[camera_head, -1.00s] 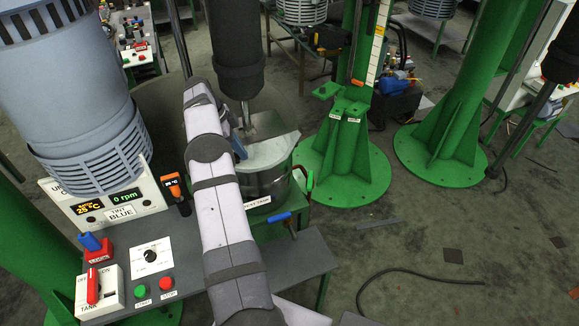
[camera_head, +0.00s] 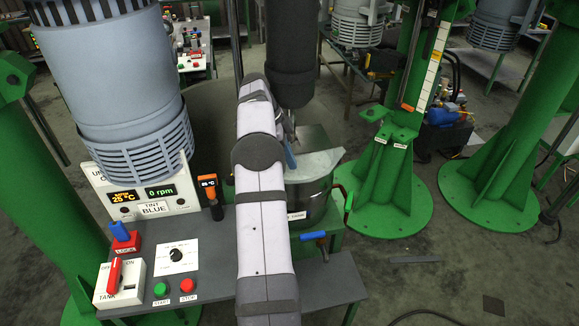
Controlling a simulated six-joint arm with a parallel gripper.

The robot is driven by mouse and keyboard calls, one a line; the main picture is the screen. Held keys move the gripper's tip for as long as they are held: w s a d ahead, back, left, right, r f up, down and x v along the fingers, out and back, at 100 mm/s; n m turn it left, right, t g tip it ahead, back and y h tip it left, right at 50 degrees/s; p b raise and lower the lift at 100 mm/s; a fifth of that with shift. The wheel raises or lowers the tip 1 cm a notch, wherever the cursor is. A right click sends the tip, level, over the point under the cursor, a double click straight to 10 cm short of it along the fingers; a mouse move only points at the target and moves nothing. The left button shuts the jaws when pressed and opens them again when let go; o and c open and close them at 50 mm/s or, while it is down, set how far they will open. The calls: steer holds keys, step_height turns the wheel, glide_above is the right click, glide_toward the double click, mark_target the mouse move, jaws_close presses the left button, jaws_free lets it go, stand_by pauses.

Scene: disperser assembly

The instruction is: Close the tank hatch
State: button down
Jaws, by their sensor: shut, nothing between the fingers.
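The tank (camera_head: 312,203) is a shiny steel cylinder in a green stand, right of my arm. A pale grey, half-round lid piece (camera_head: 322,163) lies over its top. A darker grey metal plate (camera_head: 314,138) shows behind this piece, under the black column. I cannot tell which of these is the hatch or how far open it is. My arm reaches across the middle, and its wrist end (camera_head: 287,137) is by the left side of the tank top, mostly hidden behind the arm. My gripper is shut with nothing held; whether it touches the lid is unclear.
A thick black column (camera_head: 289,50) hangs over the tank. A blue-handled valve (camera_head: 314,235) and a green-handled lever (camera_head: 347,197) stick out from the tank. The control panel with switches and buttons (camera_head: 187,285) is at the lower left.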

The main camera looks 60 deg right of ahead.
steer(key=d+p+v, duration=0.1)
steer(key=p+v, duration=0.5)
steer(key=v, duration=0.2)
steer(key=shift+w+d, duration=0.2)
steer(key=shift+d, duration=0.3)
steer(key=shift+r, duration=0.2)
steer(key=shift+f, duration=0.1)
